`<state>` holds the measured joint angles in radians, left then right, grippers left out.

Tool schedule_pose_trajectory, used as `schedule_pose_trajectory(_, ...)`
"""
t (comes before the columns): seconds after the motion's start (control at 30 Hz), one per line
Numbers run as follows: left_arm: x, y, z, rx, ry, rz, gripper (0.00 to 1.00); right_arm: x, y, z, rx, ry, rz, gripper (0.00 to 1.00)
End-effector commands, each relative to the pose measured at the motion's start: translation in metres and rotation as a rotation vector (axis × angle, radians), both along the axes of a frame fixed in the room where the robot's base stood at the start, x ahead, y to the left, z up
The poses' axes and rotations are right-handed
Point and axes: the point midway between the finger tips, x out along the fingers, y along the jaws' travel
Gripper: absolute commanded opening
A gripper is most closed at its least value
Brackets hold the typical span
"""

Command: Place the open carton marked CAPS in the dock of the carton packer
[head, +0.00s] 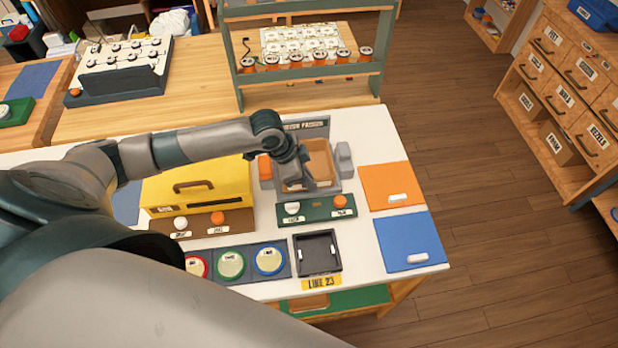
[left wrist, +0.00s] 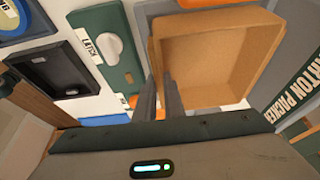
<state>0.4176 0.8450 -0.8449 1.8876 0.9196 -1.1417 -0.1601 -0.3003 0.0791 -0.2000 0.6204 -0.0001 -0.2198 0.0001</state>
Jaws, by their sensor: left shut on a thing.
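The open tan cardboard carton (head: 321,158) is at the carton packer (head: 344,160), within its grey frame in the head view. It also shows large in the left wrist view (left wrist: 205,62), its open inside facing the camera and empty. No CAPS marking shows from here. My left gripper (head: 303,180) is over the packer's near side. In the left wrist view its fingers (left wrist: 166,98) are shut on the carton's near wall. My arm and hand hide part of the dock, so I cannot tell whether the carton rests on its floor. My right gripper is not in view.
A green panel (head: 316,213) with a white LATCH switch and an orange button lies in front of the packer. A yellow box (head: 200,185) stands to its left. A dark tray (head: 318,253) lies nearer. Orange (head: 376,193) and blue (head: 396,250) plates lie right.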

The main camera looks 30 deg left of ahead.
Motion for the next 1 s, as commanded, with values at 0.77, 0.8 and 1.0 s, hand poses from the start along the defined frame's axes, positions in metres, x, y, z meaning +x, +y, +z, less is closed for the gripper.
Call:
schedule_pose_trajectory(0.77, 0.0, 0.0, -0.002, 0.0, 0.0, 0.0, 0.28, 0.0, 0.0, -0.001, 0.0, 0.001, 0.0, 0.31)
schedule_pose_trajectory(0.8, 0.0, 0.0, 0.0, 0.0, 0.0, 0.0, 0.28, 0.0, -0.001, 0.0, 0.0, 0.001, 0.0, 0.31)
schedule_pose_trajectory(1.0, -0.003, 0.004, 0.011, -0.001, -0.001, 0.0, 0.28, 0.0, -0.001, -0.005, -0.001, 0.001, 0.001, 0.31)
